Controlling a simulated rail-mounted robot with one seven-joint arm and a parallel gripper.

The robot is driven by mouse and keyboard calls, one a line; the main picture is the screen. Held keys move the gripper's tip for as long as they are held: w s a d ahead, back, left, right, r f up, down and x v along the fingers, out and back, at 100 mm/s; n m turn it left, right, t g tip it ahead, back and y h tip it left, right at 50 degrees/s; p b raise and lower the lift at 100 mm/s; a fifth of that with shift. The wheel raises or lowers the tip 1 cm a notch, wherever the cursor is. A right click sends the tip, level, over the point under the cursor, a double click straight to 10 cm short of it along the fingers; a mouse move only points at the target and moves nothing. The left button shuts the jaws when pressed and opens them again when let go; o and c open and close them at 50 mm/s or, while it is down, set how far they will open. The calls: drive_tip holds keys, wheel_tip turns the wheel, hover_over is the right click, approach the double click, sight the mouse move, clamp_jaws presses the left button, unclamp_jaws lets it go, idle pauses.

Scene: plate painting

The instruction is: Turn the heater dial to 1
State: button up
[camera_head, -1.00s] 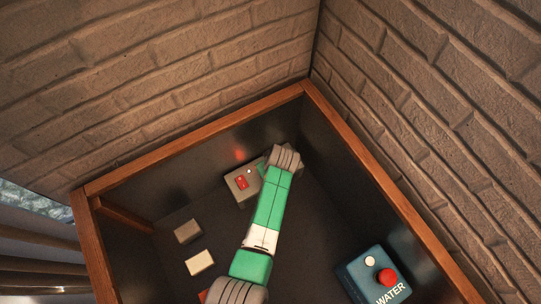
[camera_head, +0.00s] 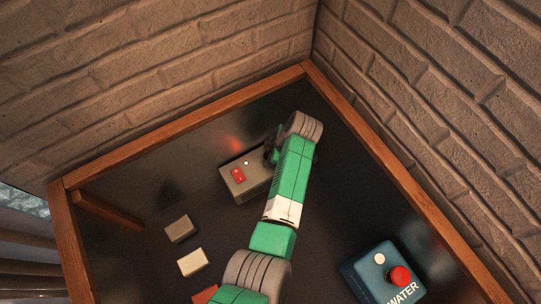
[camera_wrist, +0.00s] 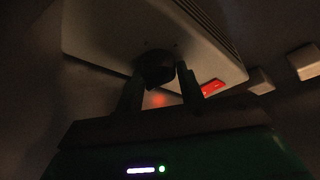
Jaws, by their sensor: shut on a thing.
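The heater is a grey box (camera_head: 254,187) with a red switch (camera_head: 238,175) and a small pale light on top, near the far corner of the dark table in the head view. In the wrist view the heater's face (camera_wrist: 105,38) fills the top, with the switch lit red (camera_wrist: 212,88). The dark round dial (camera_wrist: 154,60) sits between the two fingers of my gripper (camera_wrist: 160,74), which is shut on it. In the head view my wrist and arm hide most of the dial. No dial marks or numbers are readable.
A blue box marked WATER (camera_head: 357,272) with a red knob stands at the lower right. A grey block (camera_head: 180,229), a cream block (camera_head: 192,262) and a partly hidden red one (camera_head: 205,294) lie left of my arm. A raised wooden rim (camera_head: 180,123) and brick walls enclose the table.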

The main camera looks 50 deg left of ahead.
drive_tip(key=shift+f+n+g+b, duration=0.1)
drive_tip(key=shift+n+g+b, duration=0.2)
drive_tip(key=shift+n+b, duration=0.25)
drive_tip(key=shift+n, duration=0.25)
drive_tip(key=o, duration=1)
drive_tip(key=p+v, duration=0.2)
drive_tip(key=v, duration=0.6)
drive_tip(key=shift+a, duration=0.15)
